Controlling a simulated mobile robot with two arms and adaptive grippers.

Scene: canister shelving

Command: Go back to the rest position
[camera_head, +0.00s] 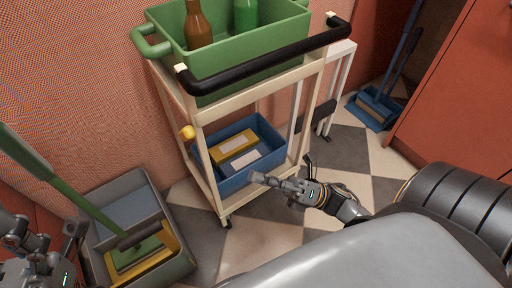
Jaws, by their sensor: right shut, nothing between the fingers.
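My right gripper (264,180) reaches in from the right, low in front of the cart's lower shelf. Its fingers are shut with nothing between them. My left gripper (42,236) is in the lower left corner, partly cut off by the frame edge, beside the grey mop bucket. Whether its fingers are open or shut is unclear.
A cream cart (205,192) with a black handle (262,62) holds a green crate (168,56) with bottles above and the blue bin with boxes below. A grey bucket (180,268) with a green-handled mop stands left. A blue dustpan (372,108) lies back right.

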